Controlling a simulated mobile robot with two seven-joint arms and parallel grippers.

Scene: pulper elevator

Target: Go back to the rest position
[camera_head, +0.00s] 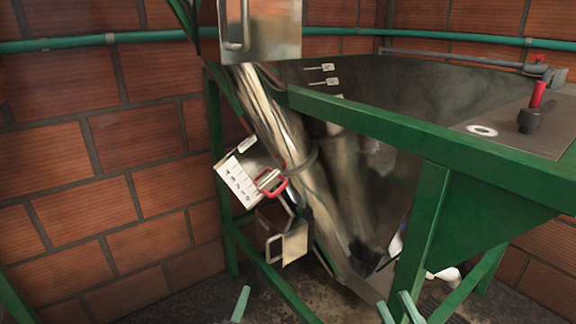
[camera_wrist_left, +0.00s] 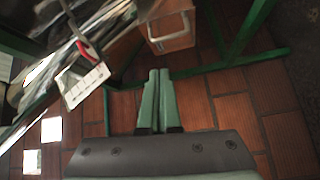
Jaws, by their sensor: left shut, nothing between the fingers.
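My left gripper (camera_head: 240,304) shows at the bottom edge of the head view, left of the middle. Only its fingertips show there, pressed together. In the left wrist view its two green fingers (camera_wrist_left: 157,100) lie side by side, shut with nothing between them. My right gripper (camera_head: 399,308) shows at the bottom edge of the head view, right of the middle. Its fingertips stand apart with a gap between them, and I see nothing held. The rest of both arms is out of the head view.
A steel elevator tube (camera_head: 277,125) slants down beside a large hopper (camera_head: 365,80) on a green frame (camera_head: 400,133). A white switch panel with a red handle (camera_head: 270,182) hangs by the tube. A brick wall (camera_head: 90,190) stands behind. A green pipe (camera_head: 60,45) runs along it.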

